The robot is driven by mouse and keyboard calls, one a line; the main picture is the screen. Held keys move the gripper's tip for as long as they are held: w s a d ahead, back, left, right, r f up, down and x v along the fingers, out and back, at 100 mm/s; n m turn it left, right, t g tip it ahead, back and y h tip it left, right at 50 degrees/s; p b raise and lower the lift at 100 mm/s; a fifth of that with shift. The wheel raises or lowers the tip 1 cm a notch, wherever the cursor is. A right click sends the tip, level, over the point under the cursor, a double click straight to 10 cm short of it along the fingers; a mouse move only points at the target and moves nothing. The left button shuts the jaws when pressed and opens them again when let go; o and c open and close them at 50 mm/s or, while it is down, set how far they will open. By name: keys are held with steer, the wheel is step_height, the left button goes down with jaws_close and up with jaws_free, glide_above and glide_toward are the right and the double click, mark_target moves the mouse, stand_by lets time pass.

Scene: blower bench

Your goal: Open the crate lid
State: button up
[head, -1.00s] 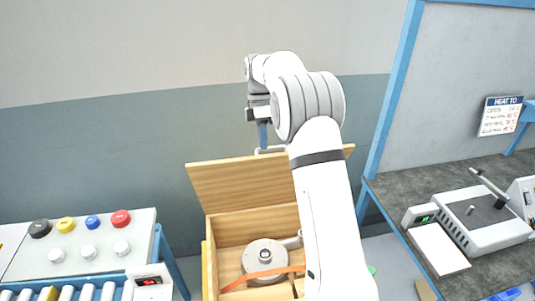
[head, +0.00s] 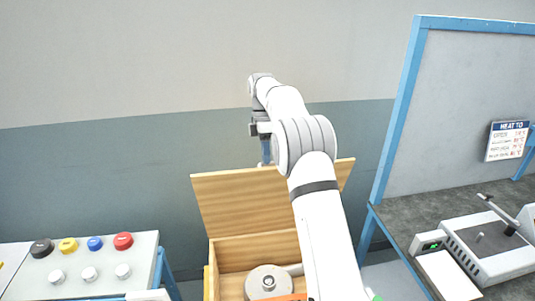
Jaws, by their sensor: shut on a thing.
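The wooden crate (head: 258,250) stands in the lower middle of the head view. Its lid (head: 240,205) is raised steeply at the back, and the inside is open to view. My gripper (head: 264,158) is at the top edge of the lid, its blue fingers pointing down. It is shut on the lid's edge or a handle there; my arm and the small size hide the exact contact. A round grey metal blower part (head: 268,282) lies inside the crate, with an orange strip in front of it. My arm covers the crate's right side.
A panel with coloured buttons (head: 95,243) stands at the left. At the right is a blue-framed bench (head: 395,225) with a grey machine (head: 490,245) and a sign (head: 507,141). The wall behind the lid is bare.

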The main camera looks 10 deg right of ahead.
steer(key=shift+o, duration=1.4)
steer(key=shift+g, duration=0.3)
steer(key=f, duration=0.1)
steer(key=w+f, duration=0.1)
steer(key=f, duration=0.2)
steer(key=shift+w+d, duration=0.15)
steer(key=shift+w, duration=0.2)
steer(key=shift+o, duration=0.8)
steer(key=shift+w, duration=0.35)
steer(key=shift+o, duration=0.2)
steer(key=shift+s+r, duration=0.55)
step_height(320, 180, up, 10)
steer(key=shift+w, duration=0.25)
steer(key=shift+f, duration=0.15)
steer(key=shift+c, duration=0.2)
